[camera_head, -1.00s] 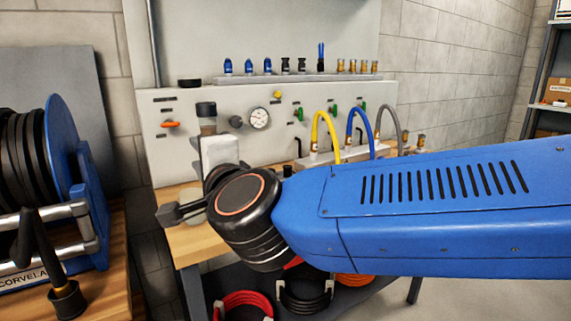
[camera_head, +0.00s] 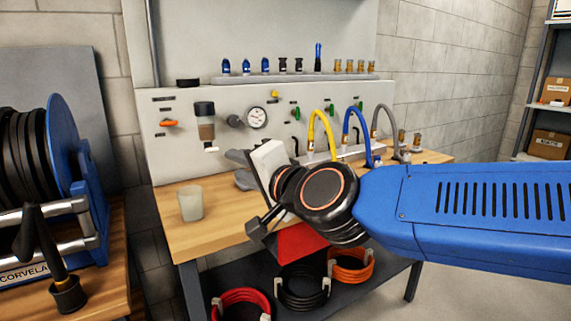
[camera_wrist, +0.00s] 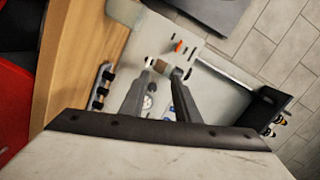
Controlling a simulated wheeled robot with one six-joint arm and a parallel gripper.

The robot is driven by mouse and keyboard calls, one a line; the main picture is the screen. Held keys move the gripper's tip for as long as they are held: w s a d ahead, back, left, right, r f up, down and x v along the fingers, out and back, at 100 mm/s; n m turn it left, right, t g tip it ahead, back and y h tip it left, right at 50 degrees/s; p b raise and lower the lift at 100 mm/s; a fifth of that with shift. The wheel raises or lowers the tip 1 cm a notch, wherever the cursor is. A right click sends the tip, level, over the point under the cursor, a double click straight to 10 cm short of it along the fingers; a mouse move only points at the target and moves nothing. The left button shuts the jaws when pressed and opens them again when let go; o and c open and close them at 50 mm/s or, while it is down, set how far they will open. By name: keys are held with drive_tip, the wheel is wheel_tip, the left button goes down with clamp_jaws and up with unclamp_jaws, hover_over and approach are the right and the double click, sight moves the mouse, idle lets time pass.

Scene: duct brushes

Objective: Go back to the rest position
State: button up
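My gripper (camera_head: 240,168) is in front of the control panel (camera_head: 170,145), above the wooden bench top (camera_head: 222,222). Its two grey fingers point left toward the panel. In the wrist view my gripper (camera_wrist: 164,70) has its fingers apart, and I see nothing held between them.
A translucent cup (camera_head: 191,203) stands on the bench, left of my gripper. Yellow (camera_head: 318,130), blue (camera_head: 358,128) and grey hoses arch at the right. A blue hose reel (camera_head: 65,160) stands at far left. Coiled hoses lie on the lower shelf.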

drive_tip(key=s+d+f+n+g+h, duration=0.2)
drive_tip(key=d+f+n+h, duration=0.1)
drive_tip(key=d+f, duration=0.65)
drive_tip(key=s+d+f+n+g+h, duration=0.25)
drive_tip(key=d+f, duration=0.45)
drive_tip(key=d, duration=0.5)
drive_tip(key=s+d+f+g+h, duration=0.2)
drive_tip(key=s+d+f, duration=0.3)
drive_tip(key=d, duration=0.3)
drive_tip(key=s+d+f+n+g+h, duration=0.1)
drive_tip(key=s+d+f+g+h, duration=0.1)
drive_tip(key=s+d+f, duration=0.3)
drive_tip(key=s+d+h, duration=0.1)
drive_tip(key=s+d, duration=0.1)
drive_tip(key=d, duration=0.1)
drive_tip(key=shift+d+f, duration=0.15)
drive_tip(key=shift+f, duration=0.25)
drive_tip(key=shift+c, duration=0.2)
